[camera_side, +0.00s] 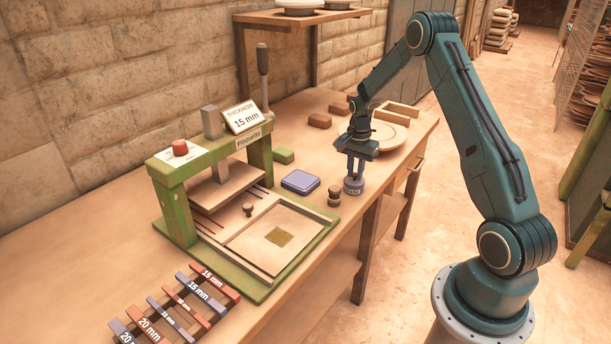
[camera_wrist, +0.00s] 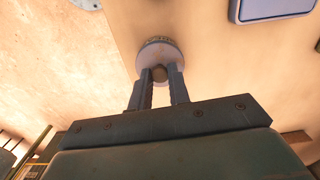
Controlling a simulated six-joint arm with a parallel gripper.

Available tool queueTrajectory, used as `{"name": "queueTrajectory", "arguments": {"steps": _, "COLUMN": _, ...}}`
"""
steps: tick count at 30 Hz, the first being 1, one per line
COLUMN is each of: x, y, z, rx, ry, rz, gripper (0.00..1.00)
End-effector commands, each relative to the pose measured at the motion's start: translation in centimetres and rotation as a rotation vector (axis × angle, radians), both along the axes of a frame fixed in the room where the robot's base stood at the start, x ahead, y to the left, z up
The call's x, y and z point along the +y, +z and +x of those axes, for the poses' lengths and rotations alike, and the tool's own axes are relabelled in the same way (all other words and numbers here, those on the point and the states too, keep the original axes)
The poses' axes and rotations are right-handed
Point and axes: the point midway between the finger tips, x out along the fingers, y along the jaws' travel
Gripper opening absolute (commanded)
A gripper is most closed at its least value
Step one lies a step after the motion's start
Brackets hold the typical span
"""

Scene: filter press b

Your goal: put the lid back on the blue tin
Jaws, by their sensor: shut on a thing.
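A small round blue tin (camera_side: 353,187) with a lettered band stands upright near the front edge of the bench. My gripper (camera_side: 355,172) points straight down directly above it. In the wrist view my gripper (camera_wrist: 160,76) has its two fingers closed on either side of a small brown knob (camera_wrist: 159,74). The knob sits on a pale round lid (camera_wrist: 160,50), which covers most of the tin from above. The lid is at the tin's top, but I cannot tell whether it is fully seated.
A flat blue rectangular box (camera_side: 300,181) lies left of the tin. A small dark knobbed piece (camera_side: 334,196) stands close by. A green-framed press (camera_side: 180,200) fills the bench further left. A round plate (camera_side: 385,134) lies behind my gripper.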

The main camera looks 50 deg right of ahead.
Motion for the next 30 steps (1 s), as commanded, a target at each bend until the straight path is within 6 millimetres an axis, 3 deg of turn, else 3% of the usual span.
{"name": "queueTrajectory", "arguments": {"steps": 7, "x": 0.0, "y": 0.0, "z": 0.0, "rx": 0.0, "ry": 0.0, "rz": 0.0, "gripper": 0.0}}
{"name": "queueTrajectory", "arguments": {"steps": 8, "x": 0.0, "y": 0.0, "z": 0.0, "rx": 0.0, "ry": 0.0, "rz": 0.0, "gripper": 0.24}}
{"name": "queueTrajectory", "arguments": {"steps": 11, "x": 0.0, "y": 0.0, "z": 0.0, "rx": 0.0, "ry": 0.0, "rz": 0.0, "gripper": 0.44}}
{"name": "queueTrajectory", "arguments": {"steps": 17, "x": 0.0, "y": 0.0, "z": 0.0, "rx": 0.0, "ry": 0.0, "rz": 0.0, "gripper": 0.44}}
{"name": "queueTrajectory", "arguments": {"steps": 21, "x": 0.0, "y": 0.0, "z": 0.0, "rx": 0.0, "ry": 0.0, "rz": 0.0, "gripper": 0.66}}
{"name": "queueTrajectory", "arguments": {"steps": 30, "x": 0.0, "y": 0.04, "z": 0.0, "rx": 0.0, "ry": 0.0, "rz": 0.0, "gripper": 0.66}}
